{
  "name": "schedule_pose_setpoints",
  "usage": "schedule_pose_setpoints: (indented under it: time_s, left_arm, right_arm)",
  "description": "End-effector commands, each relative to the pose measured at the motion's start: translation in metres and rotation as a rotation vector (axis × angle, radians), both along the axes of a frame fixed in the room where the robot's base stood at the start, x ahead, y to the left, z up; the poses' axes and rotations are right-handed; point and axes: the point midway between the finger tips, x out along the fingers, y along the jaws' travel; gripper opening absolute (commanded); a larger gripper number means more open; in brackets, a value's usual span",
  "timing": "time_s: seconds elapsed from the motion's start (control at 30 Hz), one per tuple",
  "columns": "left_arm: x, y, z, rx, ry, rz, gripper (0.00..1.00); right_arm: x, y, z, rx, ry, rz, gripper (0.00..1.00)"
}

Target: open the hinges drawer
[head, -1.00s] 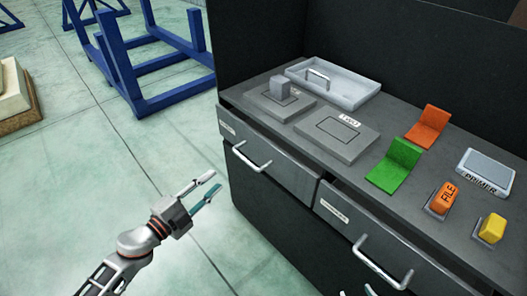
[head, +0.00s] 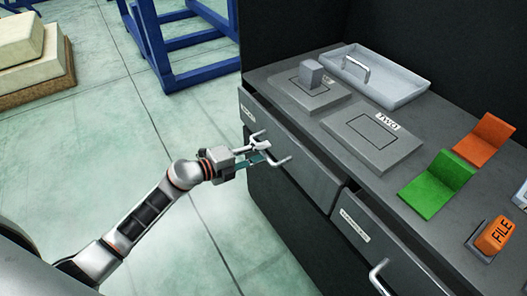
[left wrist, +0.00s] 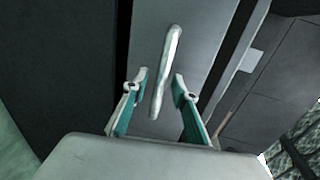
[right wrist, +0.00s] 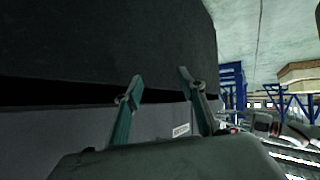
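In the left wrist view the handle (left wrist: 168,62) stands between the two fingers of my left gripper (left wrist: 160,80), with gaps on both sides, so the gripper is open. The right drawer (head: 385,250) has its own label (head: 355,225) and handle (head: 379,278). My right gripper (right wrist: 161,78) is open and empty in the right wrist view, facing a dark cabinet surface.
On the cabinet top are a grey tray (head: 405,90), a pad with a block (head: 313,72), a pad marked TWO (head: 372,138), green (head: 437,184) and orange (head: 485,139) holders, and an orange FILE block (head: 495,236). A blue frame (head: 185,72) stands behind on open floor.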

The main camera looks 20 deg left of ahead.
Motion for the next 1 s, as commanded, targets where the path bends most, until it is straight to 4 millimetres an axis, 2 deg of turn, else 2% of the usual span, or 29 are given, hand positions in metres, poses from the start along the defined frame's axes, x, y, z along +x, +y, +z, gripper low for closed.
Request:
schedule_pose_setpoints:
  time_s: [0.37,0.5,0.77,0.87,1.0]
  left_arm:
    - [0.006,-0.006,-0.001,-0.001,-0.001,-0.001,0.28]
    - [0.006,-0.006,-0.001,-0.002,0.000,-0.001,0.00]
    - [0.004,-0.004,-0.001,0.000,0.000,0.000,0.00]
    - [-0.002,0.002,-0.001,0.002,0.000,0.001,0.00]
    - [-0.022,0.017,0.000,0.003,0.000,0.001,0.00]
  right_arm:
    - [0.002,-0.002,0.001,-0.010,-0.006,0.010,0.40]
    - [0.003,-0.003,0.001,-0.011,-0.007,0.009,0.40]
    - [0.003,-0.003,0.002,-0.010,-0.008,0.007,0.40]
    - [0.005,-0.004,0.003,-0.010,-0.010,0.005,0.40]
    - [0.007,-0.005,0.007,-0.012,-0.017,0.003,0.40]
